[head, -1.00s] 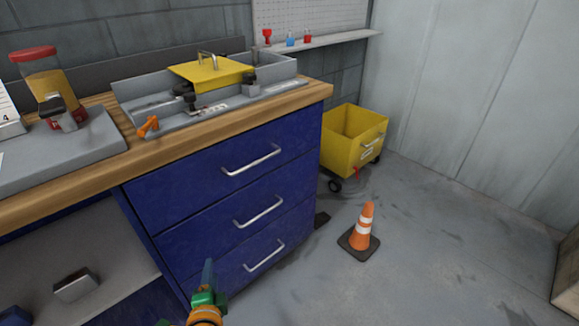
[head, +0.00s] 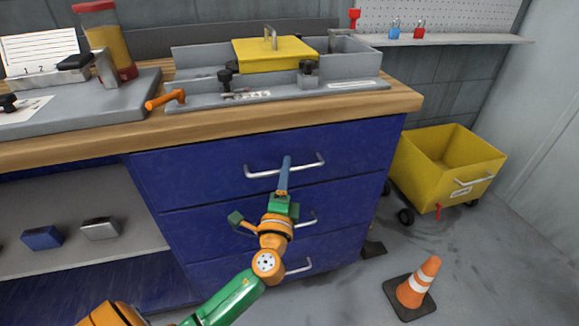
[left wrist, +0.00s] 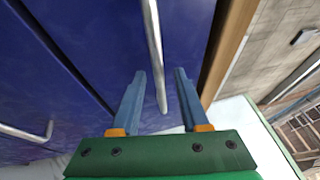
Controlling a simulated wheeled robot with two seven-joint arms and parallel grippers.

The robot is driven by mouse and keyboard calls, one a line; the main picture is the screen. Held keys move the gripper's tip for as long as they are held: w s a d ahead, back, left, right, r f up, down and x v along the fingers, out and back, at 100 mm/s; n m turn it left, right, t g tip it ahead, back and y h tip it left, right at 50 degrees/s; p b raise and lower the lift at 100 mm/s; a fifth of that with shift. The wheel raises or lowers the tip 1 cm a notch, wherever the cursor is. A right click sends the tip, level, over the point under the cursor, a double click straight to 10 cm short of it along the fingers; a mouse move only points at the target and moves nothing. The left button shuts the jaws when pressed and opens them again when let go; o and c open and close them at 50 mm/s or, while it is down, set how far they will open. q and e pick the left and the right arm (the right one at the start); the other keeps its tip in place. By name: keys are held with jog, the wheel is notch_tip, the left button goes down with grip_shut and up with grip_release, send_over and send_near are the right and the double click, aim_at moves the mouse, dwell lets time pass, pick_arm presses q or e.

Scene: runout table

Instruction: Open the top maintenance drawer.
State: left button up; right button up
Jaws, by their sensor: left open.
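The top maintenance drawer (head: 200,168) is the uppermost of three blue drawers under the wooden worktop. Its front looks flush with the cabinet, so it appears shut. Its silver bar handle (head: 312,164) runs across the front. My left gripper (head: 287,160) is in front of this drawer, with its blue fingers pointing at the handle's middle. In the left wrist view the handle (left wrist: 154,45) shows in the gap between the open fingertips (left wrist: 160,73). I cannot tell whether either finger touches it. My right gripper is not in view.
The middle drawer's handle (head: 306,218) is partly behind my left arm. The worktop edge (head: 240,128) juts just above the top drawer. A yellow wheeled bin (head: 440,165) and an orange cone (head: 418,283) stand on the floor to the right. An open shelf (head: 130,245) is at left.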

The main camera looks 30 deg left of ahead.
pick_arm(q)
jog(key=shift+w+a, duration=0.2)
jog(key=shift+w, duration=0.35)
jog(key=shift+c, duration=0.2)
grip_shut()
dwell(0.9)
